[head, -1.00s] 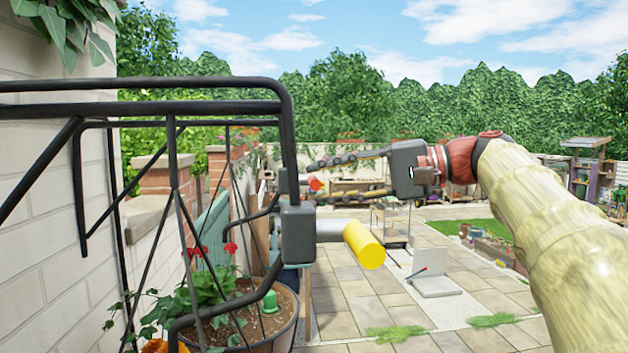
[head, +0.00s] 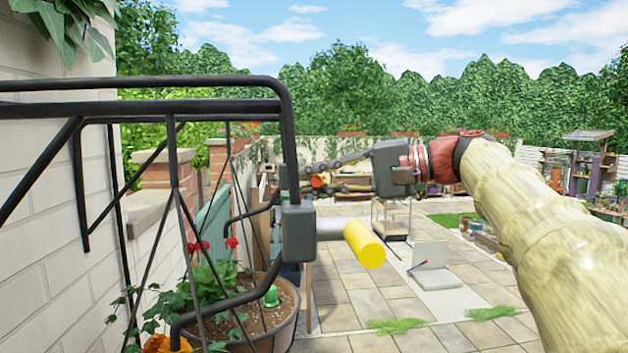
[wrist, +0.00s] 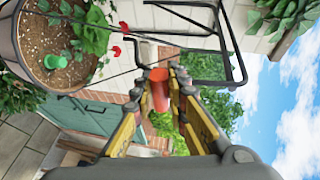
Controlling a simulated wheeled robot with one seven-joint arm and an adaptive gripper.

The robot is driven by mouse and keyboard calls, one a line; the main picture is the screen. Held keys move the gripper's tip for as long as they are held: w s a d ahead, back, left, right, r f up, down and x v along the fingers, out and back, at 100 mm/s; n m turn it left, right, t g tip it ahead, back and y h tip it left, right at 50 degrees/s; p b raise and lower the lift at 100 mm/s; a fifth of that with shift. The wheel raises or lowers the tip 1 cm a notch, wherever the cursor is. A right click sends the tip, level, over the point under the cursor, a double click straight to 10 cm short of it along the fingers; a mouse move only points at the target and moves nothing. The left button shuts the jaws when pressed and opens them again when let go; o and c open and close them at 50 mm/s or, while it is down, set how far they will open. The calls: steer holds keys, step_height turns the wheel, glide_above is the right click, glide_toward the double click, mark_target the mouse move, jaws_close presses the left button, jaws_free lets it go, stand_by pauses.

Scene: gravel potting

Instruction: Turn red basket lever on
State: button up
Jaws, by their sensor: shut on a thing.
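The red lever (head: 317,181) shows as a small red end by the black frame, partly covered by my fingers. In the wrist view the red lever (wrist: 159,92) is a red cylinder between the two fingers. My gripper (head: 307,179) reaches in from the right and is shut on it; its fingertips (wrist: 164,74) lie either side. The black metal frame (head: 140,108) carries a grey box (head: 298,232) below the fingers. A grey rod with a yellow cylinder (head: 363,244) sticks out right from that box.
A planted pot (head: 284,328) with red flowers and a green knob hangs low at left, near the white brick wall (head: 60,230). The wrist view also shows the pot (wrist: 14,40). A trolley (head: 392,222) and a pale open box (head: 432,268) stand on open paving.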

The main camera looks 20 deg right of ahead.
jaws_close()
stand_by(0.3)
steer(key=shift+f, duration=0.1)
steer(key=w+f+n+y+b, duration=0.4)
steer(key=n+y+b, duration=0.3)
steer(key=n+b, duration=1.2)
steer(key=shift+w+d+b, duration=0.15)
steer(key=shift+d+b, duration=0.3)
steer(key=shift+b, duration=3.45)
steer(key=shift+n+g+y, duration=0.3)
steer(key=shift+n+y, duration=0.1)
steer(key=o, duration=0.7)
jaws_free()
steer(key=shift+c, duration=0.2)
